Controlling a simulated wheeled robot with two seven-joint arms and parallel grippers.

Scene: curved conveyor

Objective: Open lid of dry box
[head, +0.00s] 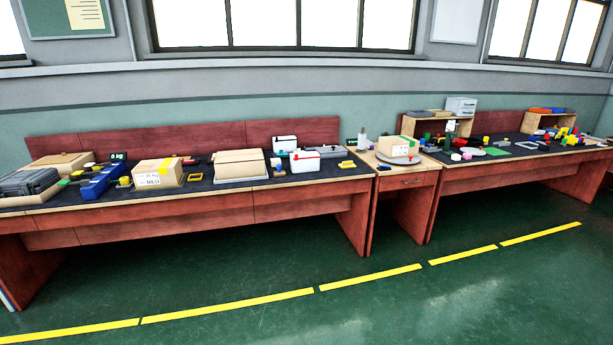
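I cannot tell for sure which thing is the dry box. Two small white boxes stand on the left bench: the front white box (304,160) has a red mark on its front, and the rear white box (285,144) has a dark-edged top. Both look shut. A dark grey hard case (29,182) lies at the bench's far left end, partly cut off by the picture edge, and it also looks shut. Neither of my grippers shows in the head view, and all these things are some distance away.
The long left bench (300,203) also holds cardboard boxes (158,173), a blue device (101,182) and small yellow parts. A small drawer table (408,181) and a cluttered right bench (540,168) adjoin it. The green floor (300,262) in front is clear, with a yellow dashed line.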

